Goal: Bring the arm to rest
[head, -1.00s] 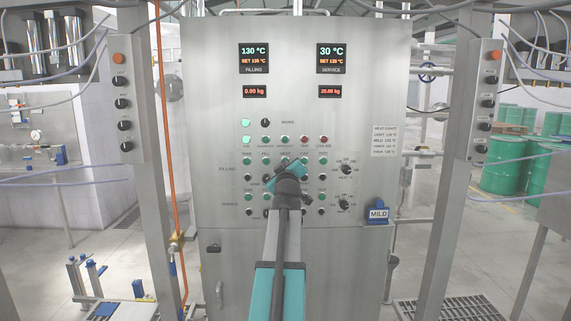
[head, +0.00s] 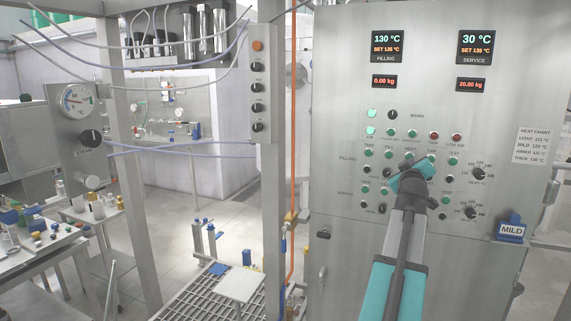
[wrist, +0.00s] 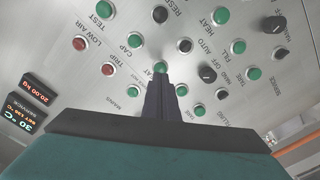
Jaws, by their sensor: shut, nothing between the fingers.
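My gripper (head: 408,165) is in front of the control panel (head: 340,100), near its rows of green buttons. In the wrist view my gripper (wrist: 160,78) shows its two dark fingers together with nothing between them. The fingertips appear over a green button (wrist: 160,68); whether they touch it I cannot tell. The arm reaches up from the bottom of the head view.
The panel displays (head: 387,45) read 130 °C and 30 °C. A blue MILD sign (head: 511,229) is on the panel's right. A steel post with a switch box (head: 258,80) stands left of the panel. A cluttered bench (head: 30,245) stands at far left.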

